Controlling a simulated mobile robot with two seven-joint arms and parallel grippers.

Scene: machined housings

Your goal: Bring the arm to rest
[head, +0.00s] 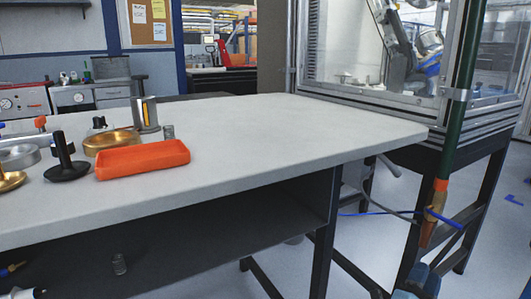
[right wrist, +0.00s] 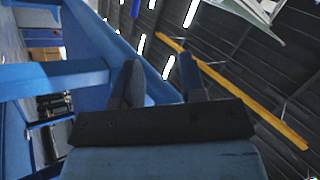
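My right gripper (head: 422,279) shows low at the bottom right of the head view, beyond the table's right end and well below its top. In the right wrist view its two dark fingers (right wrist: 160,84) stand apart with nothing between them. It is open and empty, with blue arm parts close around it.
The grey table (head: 290,135) has a free right half. An orange tray (head: 143,159), a brass ring (head: 111,140), a metal cup (head: 146,114) and a black knob part (head: 66,160) stand at left. A glazed machine enclosure (head: 375,55) and green post (head: 455,130) stand right.

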